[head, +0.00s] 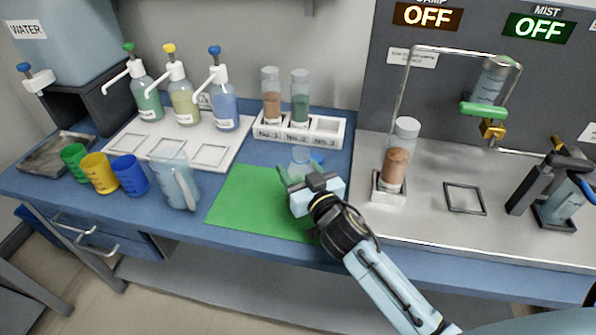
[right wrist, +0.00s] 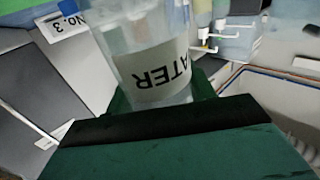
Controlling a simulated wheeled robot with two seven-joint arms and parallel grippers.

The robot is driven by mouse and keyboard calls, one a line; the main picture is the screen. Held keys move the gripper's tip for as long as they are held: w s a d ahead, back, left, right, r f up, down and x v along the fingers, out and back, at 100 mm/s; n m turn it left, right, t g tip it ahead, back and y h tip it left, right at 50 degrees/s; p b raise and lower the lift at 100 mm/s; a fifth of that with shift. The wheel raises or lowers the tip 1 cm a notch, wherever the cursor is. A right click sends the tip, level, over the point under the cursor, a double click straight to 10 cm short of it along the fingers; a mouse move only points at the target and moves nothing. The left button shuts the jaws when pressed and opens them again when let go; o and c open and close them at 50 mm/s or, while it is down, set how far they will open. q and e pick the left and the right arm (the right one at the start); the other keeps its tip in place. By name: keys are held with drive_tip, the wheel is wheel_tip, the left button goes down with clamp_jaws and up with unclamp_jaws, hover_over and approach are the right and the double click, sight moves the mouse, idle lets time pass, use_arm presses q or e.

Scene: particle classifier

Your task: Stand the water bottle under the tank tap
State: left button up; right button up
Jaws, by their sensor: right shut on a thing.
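The water bottle (head: 301,156) is clear with a bluish tint and shows only partly in the head view, behind my right gripper (head: 303,176). In the right wrist view the bottle (right wrist: 148,45) sits between the green fingers, its white label reading "ATER" upside down. My right gripper is shut on it, over the back of the green mat. The tank (head: 75,38), labelled WATER, stands at the far left on a dark stand. Its tap (head: 35,78), white with a blue knob, sticks out over a grey tray (head: 57,152). My left gripper is out of view.
Green, yellow and blue cups (head: 100,173) and a clear jug (head: 175,185) stand along the front left. A rack (head: 272,135) holds two sample vials. The green mat (head: 245,200) is otherwise clear.

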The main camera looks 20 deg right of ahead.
drive_tip(key=shift+f, duration=0.1)
drive_tip(key=o, duration=1)
